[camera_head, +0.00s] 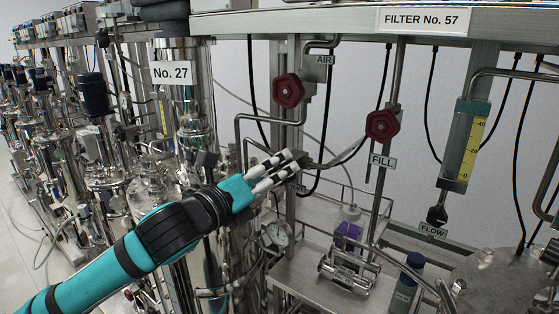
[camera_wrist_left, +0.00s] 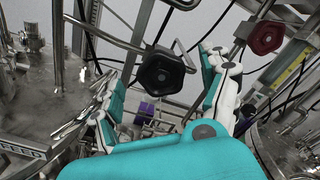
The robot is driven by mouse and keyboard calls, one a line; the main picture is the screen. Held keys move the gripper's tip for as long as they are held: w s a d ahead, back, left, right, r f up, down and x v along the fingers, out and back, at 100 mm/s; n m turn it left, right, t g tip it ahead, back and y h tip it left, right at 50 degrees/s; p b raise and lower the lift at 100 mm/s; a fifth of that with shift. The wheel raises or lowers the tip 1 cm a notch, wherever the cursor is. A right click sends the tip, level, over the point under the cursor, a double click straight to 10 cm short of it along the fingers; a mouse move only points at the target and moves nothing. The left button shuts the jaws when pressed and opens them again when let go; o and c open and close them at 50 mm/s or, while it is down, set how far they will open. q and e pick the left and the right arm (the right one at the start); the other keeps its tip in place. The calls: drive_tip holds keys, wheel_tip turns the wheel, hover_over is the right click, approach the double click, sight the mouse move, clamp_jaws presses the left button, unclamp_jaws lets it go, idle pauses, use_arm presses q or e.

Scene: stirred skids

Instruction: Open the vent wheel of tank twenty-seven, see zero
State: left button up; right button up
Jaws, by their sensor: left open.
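The tank sign "No. 27" (camera_head: 172,73) hangs on the steel tank column at upper left in the head view. My left gripper (camera_head: 283,165) reaches in beside it, its white fingers covering part of a small label. In the left wrist view, a black hand wheel (camera_wrist_left: 160,73) shows between and beyond the spread fingers of my left gripper (camera_wrist_left: 161,68). The fingers are open and hold nothing; whether they touch the wheel I cannot tell. In the head view this wheel is hidden behind the gripper.
A yellow flow tube (camera_head: 466,145) is farther right. A steel shelf (camera_head: 308,270) with a purple item (camera_head: 348,232) lies below.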

sight(277, 169)
use_arm(q)
drive_tip(key=shift+x, duration=1.75)
drive_tip(key=shift+c, duration=0.8)
drive_tip(key=c, duration=1)
drive_tip(key=shift+p, duration=0.3)
